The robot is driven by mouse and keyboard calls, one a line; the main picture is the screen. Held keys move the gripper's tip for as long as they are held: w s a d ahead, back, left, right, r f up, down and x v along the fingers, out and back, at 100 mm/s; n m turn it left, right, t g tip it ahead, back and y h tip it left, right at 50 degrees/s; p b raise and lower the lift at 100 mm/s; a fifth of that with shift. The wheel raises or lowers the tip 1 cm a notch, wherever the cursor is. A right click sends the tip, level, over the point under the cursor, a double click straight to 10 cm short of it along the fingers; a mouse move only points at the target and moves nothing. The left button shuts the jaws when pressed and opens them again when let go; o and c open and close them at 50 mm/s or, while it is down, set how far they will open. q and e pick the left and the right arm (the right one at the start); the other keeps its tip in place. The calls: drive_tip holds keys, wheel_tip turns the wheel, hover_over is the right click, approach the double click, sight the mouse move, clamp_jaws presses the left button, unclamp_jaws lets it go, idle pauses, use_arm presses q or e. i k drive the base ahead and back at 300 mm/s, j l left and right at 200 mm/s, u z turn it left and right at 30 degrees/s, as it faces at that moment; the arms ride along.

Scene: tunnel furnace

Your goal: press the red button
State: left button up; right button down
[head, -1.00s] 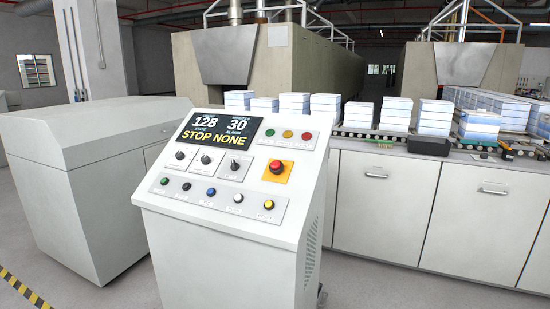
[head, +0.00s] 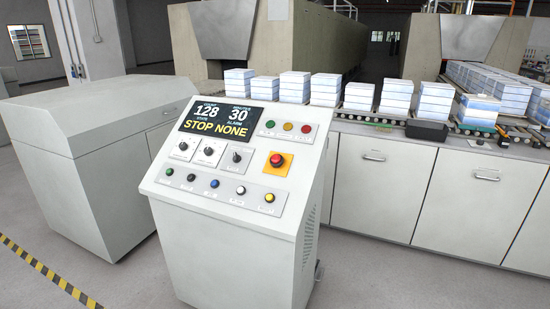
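A red mushroom-shaped button (head: 277,160) sits on a yellow-orange square plate (head: 278,166) at the right of a sloped white control console (head: 225,235). A small round red lamp or button (head: 306,129) also sits in the top row, beside a yellow and a green one. The console's screen (head: 218,120) reads 128, 30 and "STOP NONE". Neither of my grippers is in the head view, and nothing covers the red button.
Three dark knobs (head: 208,152) and a row of several coloured buttons (head: 215,183) share the panel. A white cabinet (head: 90,190) stands left. Behind are a conveyor with stacked white-blue blocks (head: 397,97) and white cabinets (head: 375,195). Grey floor (head: 125,280) is open in front.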

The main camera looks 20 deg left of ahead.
sight(276, 159)
drive_tip(key=i+j+u, duration=0.25)
drive_tip(key=i+j, duration=0.4)
drive_tip(key=j, duration=0.2)
drive_tip(key=i+j+u, duration=0.3)
drive_tip(key=i+j, duration=0.4)
